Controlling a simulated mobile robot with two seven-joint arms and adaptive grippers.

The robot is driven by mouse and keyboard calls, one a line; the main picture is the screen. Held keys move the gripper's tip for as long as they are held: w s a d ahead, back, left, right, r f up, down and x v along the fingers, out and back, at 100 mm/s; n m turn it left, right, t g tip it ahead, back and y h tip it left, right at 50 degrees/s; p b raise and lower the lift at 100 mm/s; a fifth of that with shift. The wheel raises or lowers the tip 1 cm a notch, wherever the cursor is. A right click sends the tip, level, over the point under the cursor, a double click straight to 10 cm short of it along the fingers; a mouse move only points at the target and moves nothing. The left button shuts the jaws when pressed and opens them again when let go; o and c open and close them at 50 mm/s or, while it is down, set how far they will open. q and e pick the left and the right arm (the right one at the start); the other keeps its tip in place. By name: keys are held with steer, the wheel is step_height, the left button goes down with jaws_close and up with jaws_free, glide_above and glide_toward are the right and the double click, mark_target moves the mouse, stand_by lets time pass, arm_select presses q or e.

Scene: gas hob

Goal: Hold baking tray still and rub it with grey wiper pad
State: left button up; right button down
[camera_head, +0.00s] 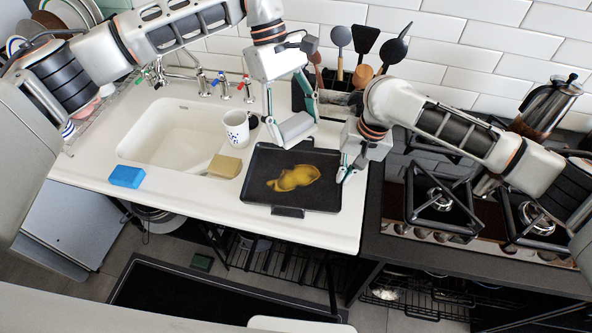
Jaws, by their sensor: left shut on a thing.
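The black baking tray (258,187) lies on the white counter right of the sink, with a yellow-brown smear (294,178) across its middle. My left gripper (290,116) is shut on the grey wiper pad (297,130), over the far edge of the tray. I cannot tell whether the pad touches the tray. My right gripper (348,168) is at the tray's right edge with its fingers pointing down. Whether its fingers are open or shut on the rim is too small to tell.
A tan sponge (225,166) and a white dotted mug (236,128) stand left of the tray. A blue sponge (126,176) lies in front of the sink (172,150). Utensils (341,38) stand behind. The gas hob (440,200) and a French press (545,105) are right.

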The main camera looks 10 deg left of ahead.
arm_select(q)
glide_above(311, 177)
steer(key=s+a, duration=0.1)
steer(key=s, duration=0.2)
step_height(311, 177, down, 10)
steer(key=r, duration=0.1)
steer(key=shift+w+f, duration=0.15)
steer(key=shift+f, duration=1.4)
steer(key=shift+w+f, duration=0.1)
steer(key=shift+f, duration=1.4)
steer(key=shift+f, duration=0.55)
steer(key=shift+w, duration=0.1)
steer(key=shift+w, duration=1.7)
steer(key=shift+s+f, duration=0.1)
